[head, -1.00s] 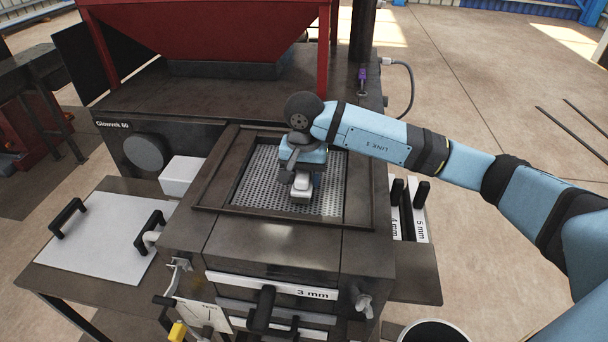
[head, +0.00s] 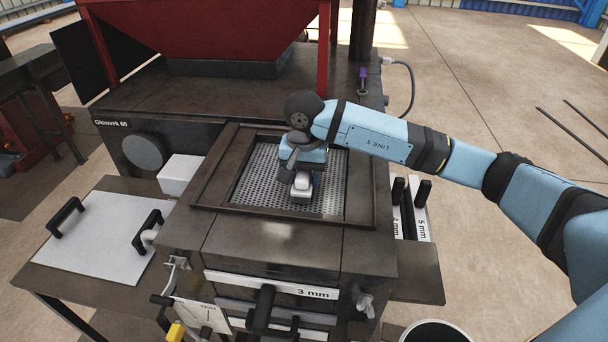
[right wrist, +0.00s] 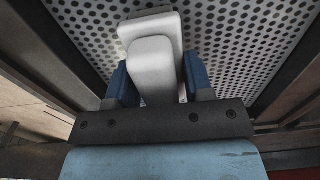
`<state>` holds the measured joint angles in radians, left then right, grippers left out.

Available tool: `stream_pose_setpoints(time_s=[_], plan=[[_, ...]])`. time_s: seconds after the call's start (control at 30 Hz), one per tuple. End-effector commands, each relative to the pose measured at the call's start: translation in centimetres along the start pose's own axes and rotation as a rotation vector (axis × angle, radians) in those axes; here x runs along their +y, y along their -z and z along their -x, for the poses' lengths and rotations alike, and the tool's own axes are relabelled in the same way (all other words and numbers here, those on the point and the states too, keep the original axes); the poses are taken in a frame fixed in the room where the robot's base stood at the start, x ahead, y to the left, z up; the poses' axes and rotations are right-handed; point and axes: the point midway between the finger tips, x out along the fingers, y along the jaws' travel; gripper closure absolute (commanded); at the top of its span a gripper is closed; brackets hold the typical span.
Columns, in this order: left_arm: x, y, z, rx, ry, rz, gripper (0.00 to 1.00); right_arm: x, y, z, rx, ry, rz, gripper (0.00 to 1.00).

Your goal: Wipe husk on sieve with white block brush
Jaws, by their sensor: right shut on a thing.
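The sieve (head: 262,190) is a perforated metal plate inside a dark frame on top of the machine. It also shows in the right wrist view (right wrist: 235,40), where the visible holes look clear. I cannot make out any husk on it. My right gripper (head: 302,188) is over the middle of the sieve, pointing down. It is shut on the white block brush (head: 302,182). In the right wrist view the brush (right wrist: 153,68) sits between the blue fingers of the gripper (right wrist: 155,85). The brush's underside is hidden, so I cannot tell whether it touches the plate. My left gripper is not in view.
A red hopper (head: 205,35) rises behind the sieve. A white box (head: 180,176) stands left of the frame, and a white lid with two black handles (head: 100,240) lies on the left side table. Labelled screens (head: 421,225) stand at the right. A bucket (head: 435,331) is at lower right.

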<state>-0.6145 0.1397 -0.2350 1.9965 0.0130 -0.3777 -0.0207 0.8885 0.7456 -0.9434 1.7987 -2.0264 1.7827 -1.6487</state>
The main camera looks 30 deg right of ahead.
Motion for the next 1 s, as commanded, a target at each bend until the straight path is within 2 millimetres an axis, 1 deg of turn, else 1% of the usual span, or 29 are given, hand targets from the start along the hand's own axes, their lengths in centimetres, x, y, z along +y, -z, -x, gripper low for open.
stream_pose_setpoints(time_s=[0.2, 0.43, 0.57, 0.7, 0.8, 1.0], plan=[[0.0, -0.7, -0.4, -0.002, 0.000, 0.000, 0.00, 0.0, 0.0, -0.7, 0.000, 0.000, 0.000, 0.79], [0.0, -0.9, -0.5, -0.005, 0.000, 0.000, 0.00, 0.0, 0.2, -0.7, 0.001, 0.000, -0.001, 0.79], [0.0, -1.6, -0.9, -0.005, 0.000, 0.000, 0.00, 0.0, 1.2, -0.9, 0.003, 0.000, -0.002, 0.79], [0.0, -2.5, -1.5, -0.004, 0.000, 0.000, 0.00, 0.0, 2.7, -1.1, 0.002, 0.000, -0.003, 0.79], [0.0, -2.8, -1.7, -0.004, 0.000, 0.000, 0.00, 0.0, 3.5, -1.1, 0.001, -0.001, -0.002, 0.79], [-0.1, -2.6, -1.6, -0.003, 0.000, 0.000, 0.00, 0.1, 3.6, -1.0, 0.000, -0.003, -0.001, 0.79]])
